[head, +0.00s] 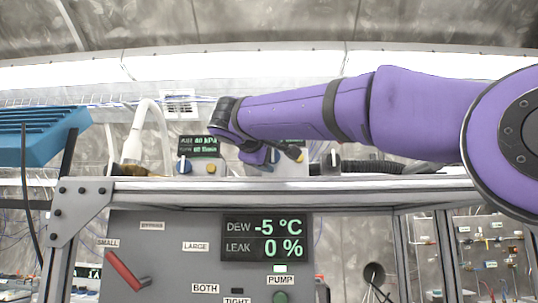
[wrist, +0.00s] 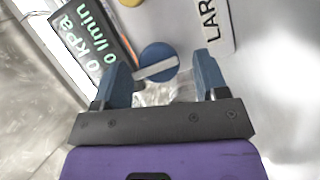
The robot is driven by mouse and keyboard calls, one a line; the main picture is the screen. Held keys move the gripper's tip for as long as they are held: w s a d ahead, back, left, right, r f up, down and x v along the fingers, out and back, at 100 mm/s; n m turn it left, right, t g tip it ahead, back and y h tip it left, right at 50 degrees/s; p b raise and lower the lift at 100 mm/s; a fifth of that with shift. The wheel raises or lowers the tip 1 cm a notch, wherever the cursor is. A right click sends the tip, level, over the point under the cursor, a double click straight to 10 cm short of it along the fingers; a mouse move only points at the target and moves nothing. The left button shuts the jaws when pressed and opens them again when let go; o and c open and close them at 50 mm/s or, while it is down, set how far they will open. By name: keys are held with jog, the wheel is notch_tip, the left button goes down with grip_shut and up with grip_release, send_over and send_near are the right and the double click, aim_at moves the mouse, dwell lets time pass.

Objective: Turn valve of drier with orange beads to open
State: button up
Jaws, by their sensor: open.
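In the wrist view, a round blue valve knob (wrist: 158,62) with a pale bar across it lies between the fingertips of my gripper (wrist: 164,66). The gripper is open, one finger at each side of the knob; I cannot tell whether they touch it. In the head view, my gripper (head: 262,158) is behind the frame's top rail, in front of the right-hand panel, and hides much of it. An amber-coloured vessel (head: 131,150) stands at left beside a white hose; beads are too small to make out. No drier or beads show in the wrist view.
In the wrist view, a display (wrist: 92,38) reads 0 kPa and 0 l/min, and a label (wrist: 214,20) starts "LAR". In the head view, another display (head: 199,145) stands left of my gripper. A metal rail (head: 330,185) runs below my arm. A red lever (head: 126,272) is on the lower panel.

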jog(key=v, duration=1)
jog(key=shift+s+a, duration=0.1)
jog(key=shift+s, duration=0.25)
